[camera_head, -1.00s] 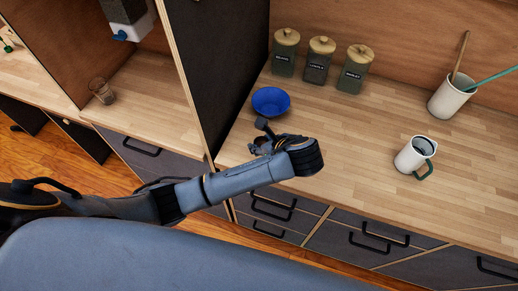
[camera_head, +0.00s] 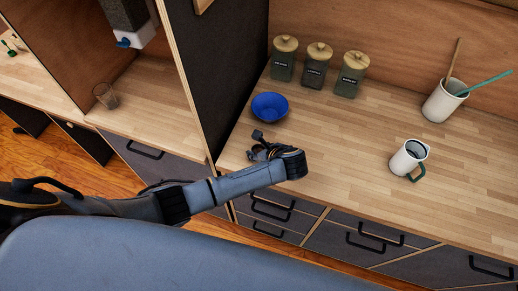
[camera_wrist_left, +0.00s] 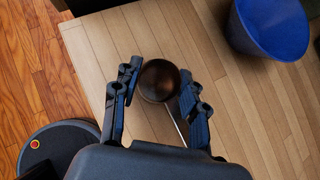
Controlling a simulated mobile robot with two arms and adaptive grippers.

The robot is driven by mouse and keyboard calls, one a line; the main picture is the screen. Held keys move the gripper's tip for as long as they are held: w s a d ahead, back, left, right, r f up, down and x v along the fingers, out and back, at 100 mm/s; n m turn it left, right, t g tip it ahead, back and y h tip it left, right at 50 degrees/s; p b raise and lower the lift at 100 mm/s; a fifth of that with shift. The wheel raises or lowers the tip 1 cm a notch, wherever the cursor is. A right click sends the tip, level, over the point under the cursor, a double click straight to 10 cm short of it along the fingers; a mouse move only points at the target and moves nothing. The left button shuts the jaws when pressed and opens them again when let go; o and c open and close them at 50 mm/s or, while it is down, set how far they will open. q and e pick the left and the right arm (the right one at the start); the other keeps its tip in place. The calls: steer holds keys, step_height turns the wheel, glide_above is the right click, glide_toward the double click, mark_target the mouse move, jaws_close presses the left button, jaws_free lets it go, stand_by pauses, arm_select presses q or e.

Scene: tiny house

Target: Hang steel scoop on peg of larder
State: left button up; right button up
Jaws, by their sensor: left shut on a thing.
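The steel scoop (camera_wrist_left: 159,82) shows in the left wrist view as a dark round bowl with a thin metal handle running back toward the palm. My left gripper (camera_wrist_left: 160,88) is shut on it, with the bowl between the fingertips. In the head view my left gripper (camera_head: 262,149) is over the front left edge of the counter, close to a tall dark panel (camera_head: 222,70). The scoop is hard to make out there. I cannot make out a peg in either view. My right gripper is not in view.
A blue bowl (camera_head: 270,107) stands just beyond the gripper on the counter (camera_head: 340,150). Several lidded canisters (camera_head: 314,72) stand behind it. A white mug (camera_head: 407,158) and a utensil crock (camera_head: 441,103) are to the right. A glass (camera_head: 106,95) stands left of the panel.

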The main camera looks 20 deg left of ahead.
arm_select(q)
steer(key=shift+f, duration=0.1)
steer(key=o, duration=1.2)
steer(key=shift+o, duration=0.2)
